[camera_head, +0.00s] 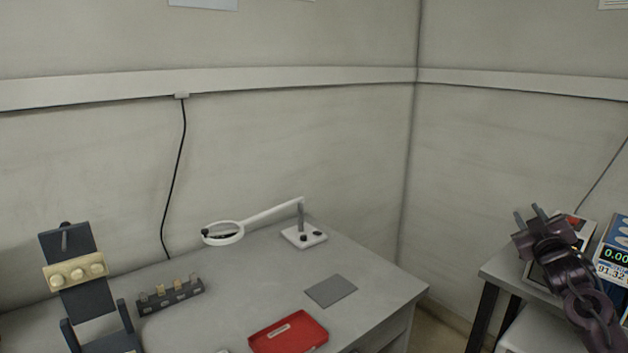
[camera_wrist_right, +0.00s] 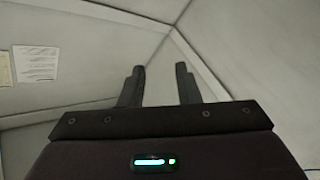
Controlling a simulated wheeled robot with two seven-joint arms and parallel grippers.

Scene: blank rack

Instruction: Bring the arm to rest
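My right gripper (camera_head: 528,215) is raised at the right of the head view, in front of the instruments on the side table. Its two fingers stand apart with nothing between them. In the right wrist view the fingers (camera_wrist_right: 160,84) are also apart and empty, with only bare wall and a wall corner beyond them. My left gripper is not in the head view.
A grey table (camera_head: 235,290) holds a dark rack (camera_head: 170,297) with several small pieces, a magnifier lamp (camera_head: 222,233), a grey pad (camera_head: 331,291), a red tray (camera_head: 262,346) and a dark stand (camera_head: 88,300). A side table (camera_head: 500,268) carries a meter (camera_head: 615,255).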

